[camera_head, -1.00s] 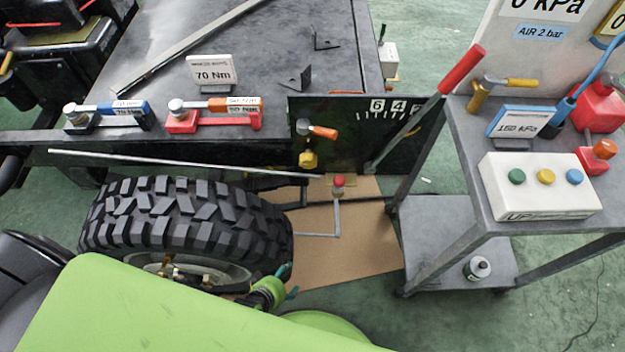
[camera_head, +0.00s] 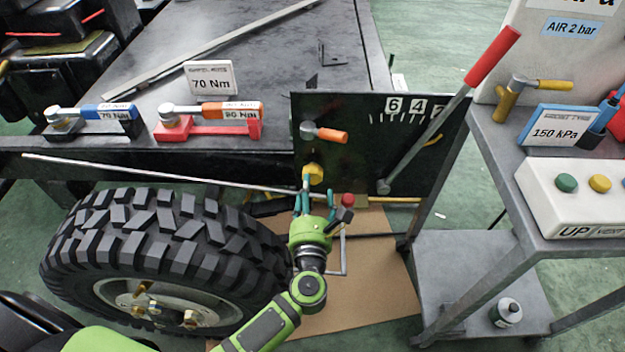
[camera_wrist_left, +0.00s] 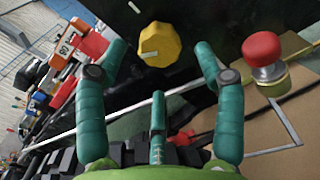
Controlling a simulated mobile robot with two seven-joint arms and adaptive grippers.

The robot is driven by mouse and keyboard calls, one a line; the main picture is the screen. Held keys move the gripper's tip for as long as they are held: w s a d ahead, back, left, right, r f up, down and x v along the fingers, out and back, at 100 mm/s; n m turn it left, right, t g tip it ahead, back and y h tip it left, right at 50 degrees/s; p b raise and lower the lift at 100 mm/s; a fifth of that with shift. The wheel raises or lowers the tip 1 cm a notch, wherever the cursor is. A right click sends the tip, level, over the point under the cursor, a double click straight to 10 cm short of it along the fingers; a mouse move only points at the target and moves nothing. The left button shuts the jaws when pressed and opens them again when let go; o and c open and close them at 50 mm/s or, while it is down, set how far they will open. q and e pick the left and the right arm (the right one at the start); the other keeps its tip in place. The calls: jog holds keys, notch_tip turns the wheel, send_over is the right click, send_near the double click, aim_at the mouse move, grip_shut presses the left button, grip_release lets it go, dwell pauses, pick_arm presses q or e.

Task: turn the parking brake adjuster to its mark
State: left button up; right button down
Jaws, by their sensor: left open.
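A yellow faceted knob (camera_head: 314,174), apparently the adjuster, sits low on the dark upright panel (camera_head: 370,130). In the left wrist view the knob (camera_wrist_left: 163,42) shows a short pale mark on its face. My left gripper (camera_head: 318,192) is open just in front of and below it. Contact with the knob is not visible. An orange-handled valve (camera_head: 324,134) is above the knob. My right gripper is not in view.
A red-topped knob (camera_head: 348,200) stands close right of my left gripper. A long red-handled lever (camera_head: 450,110) leans across the numbered scale. The big tyre (camera_head: 165,250) is to the left, with a thin rod (camera_head: 150,178) above it. A cart (camera_head: 480,270) stands at right.

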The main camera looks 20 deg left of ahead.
aim_at(312, 179)
pick_arm(q)
jog(key=x, duration=0.6)
jog(key=shift+w, duration=0.1)
jog(key=c, duration=1.2)
